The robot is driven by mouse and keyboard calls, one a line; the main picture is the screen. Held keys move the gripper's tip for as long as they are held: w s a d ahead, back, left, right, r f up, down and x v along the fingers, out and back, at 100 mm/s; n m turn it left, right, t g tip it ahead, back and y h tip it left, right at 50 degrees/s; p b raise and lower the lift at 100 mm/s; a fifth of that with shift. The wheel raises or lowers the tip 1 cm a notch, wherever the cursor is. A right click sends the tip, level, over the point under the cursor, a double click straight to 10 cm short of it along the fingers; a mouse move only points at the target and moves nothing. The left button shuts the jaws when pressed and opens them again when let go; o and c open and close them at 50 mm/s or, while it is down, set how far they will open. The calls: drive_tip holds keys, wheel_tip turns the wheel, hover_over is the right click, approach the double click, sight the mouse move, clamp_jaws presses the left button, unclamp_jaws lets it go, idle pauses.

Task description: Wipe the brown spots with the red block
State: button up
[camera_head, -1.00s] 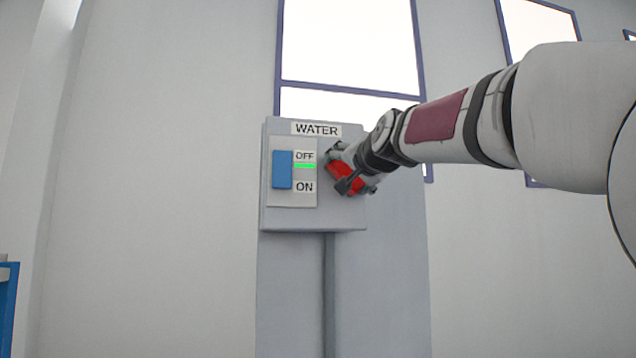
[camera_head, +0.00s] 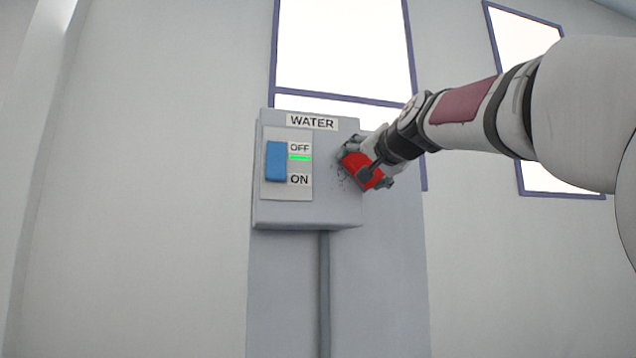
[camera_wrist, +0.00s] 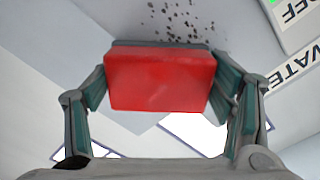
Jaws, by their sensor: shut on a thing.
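The red block (camera_head: 361,170) is at the right part of the grey WATER box's front. My gripper (camera_head: 368,172) is shut on it. In the wrist view the red block (camera_wrist: 160,80) fills the space between the two fingers of my gripper (camera_wrist: 165,88), and a dark layer shows along its far edge. Small dark brown spots (camera_wrist: 180,20) lie on the grey surface just beyond that edge. In the head view a few spots (camera_head: 343,181) show left of and below the block. The block hides part of the surface, and I cannot tell whether it touches it.
The WATER box (camera_head: 330,212) stands on a grey panel (camera_head: 385,290). A blue switch (camera_head: 276,161) with OFF and ON labels and a green light (camera_head: 300,157) is on the box's left. Windows (camera_head: 345,45) are behind. The space left of the box is clear.

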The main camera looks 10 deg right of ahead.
sight(330, 169)
drive_tip(key=shift+r, duration=0.1)
drive_tip(key=shift+a+p, duration=1.75)
drive_tip(key=shift+a, duration=0.1)
drive_tip(key=a+p, duration=0.2)
drive_tip(key=p, duration=0.2)
drive_tip(key=shift+a+p, duration=0.35)
drive_tip(key=shift+p, duration=0.65)
